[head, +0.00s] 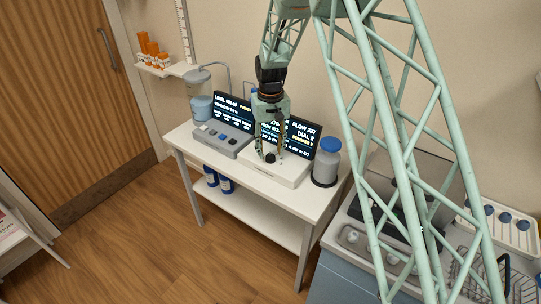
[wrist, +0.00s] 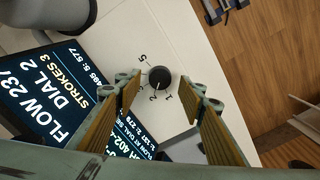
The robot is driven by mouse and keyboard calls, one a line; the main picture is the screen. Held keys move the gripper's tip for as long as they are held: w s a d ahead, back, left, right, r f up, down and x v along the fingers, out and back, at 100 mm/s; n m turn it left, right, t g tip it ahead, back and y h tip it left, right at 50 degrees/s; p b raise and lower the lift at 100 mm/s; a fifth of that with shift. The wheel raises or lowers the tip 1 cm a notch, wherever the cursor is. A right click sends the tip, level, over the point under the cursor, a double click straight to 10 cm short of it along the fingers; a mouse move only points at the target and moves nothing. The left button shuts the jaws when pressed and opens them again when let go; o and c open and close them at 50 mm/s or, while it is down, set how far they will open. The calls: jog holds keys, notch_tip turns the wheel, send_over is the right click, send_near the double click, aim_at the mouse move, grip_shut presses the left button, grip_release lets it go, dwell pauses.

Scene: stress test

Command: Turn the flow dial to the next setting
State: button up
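The flow dial (wrist: 159,78) is a round black knob on a white panel (wrist: 180,45), with numbers printed around it. In the head view the dial (head: 270,158) shows as a dark spot on the white unit below my gripper. My gripper (wrist: 158,105) is open in the wrist view, with one finger on each side of the dial and a wide gap to it. It does not appear to touch the dial. In the head view my gripper (head: 270,145) points down over the unit. A dark screen (wrist: 50,95) reads FLOW 237, DIAL 2, STROKES 3.
A grey console (head: 223,138) with buttons stands left on the white table (head: 290,200). A blue-lidded jar (head: 326,162) stands at the right end. A second screen (head: 232,108) is behind the console.

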aim_at(271, 158)
jog(key=shift+f, duration=1.15)
jog(key=c, duration=0.9)
